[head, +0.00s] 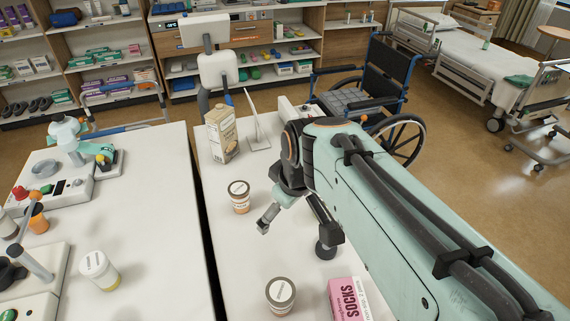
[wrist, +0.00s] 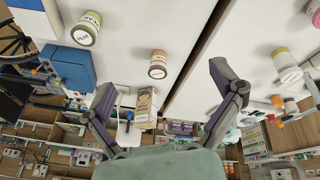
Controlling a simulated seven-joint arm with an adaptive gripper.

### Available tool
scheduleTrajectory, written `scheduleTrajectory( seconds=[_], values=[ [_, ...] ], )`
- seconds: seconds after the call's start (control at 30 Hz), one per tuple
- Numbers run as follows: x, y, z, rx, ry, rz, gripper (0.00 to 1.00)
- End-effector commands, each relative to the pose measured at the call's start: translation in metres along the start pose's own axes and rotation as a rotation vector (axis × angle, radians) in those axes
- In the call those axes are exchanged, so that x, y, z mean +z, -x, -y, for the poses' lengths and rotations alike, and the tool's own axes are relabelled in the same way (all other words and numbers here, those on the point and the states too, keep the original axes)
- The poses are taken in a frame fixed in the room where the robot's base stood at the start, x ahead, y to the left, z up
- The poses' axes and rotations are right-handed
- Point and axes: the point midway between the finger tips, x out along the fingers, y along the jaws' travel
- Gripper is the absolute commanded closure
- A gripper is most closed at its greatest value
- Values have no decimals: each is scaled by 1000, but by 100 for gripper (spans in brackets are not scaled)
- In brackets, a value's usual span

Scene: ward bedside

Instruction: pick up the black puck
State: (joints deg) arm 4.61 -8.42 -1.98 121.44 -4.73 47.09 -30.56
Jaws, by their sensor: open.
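I cannot make out the puck in the wrist view.
A lidded jar (head: 239,197) stands left of my gripper and another jar (head: 280,294) stands in front. A pink socks box (head: 346,300) lies near the puck. A carton (head: 222,135) and a white stand (head: 258,132) are behind. A gap separates the left table (head: 150,220).

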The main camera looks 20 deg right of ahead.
Motion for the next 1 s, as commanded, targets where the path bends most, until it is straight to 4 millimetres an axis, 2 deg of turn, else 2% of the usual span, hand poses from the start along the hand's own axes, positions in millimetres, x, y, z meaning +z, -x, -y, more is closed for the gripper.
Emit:
scheduleTrajectory(
  seconds=[0.1,0.17,0.23,0.33,0.4,0.5,0.6,0.73,1.0],
  values=[
    [-20,-46,-51,20,4,37,8],
    [-21,-76,-76,24,-5,65,8],
    [-14,-114,-101,17,-30,110,8],
    [10,-164,-122,-12,-88,185,8],
    [32,-192,-126,-45,-122,239,8],
    [59,-219,-123,-90,-158,300,8],
    [76,-232,-120,-114,-181,331,8],
    [83,-245,-120,-116,-190,335,8],
    [96,-284,-113,-116,-190,334,8]
  ],
)
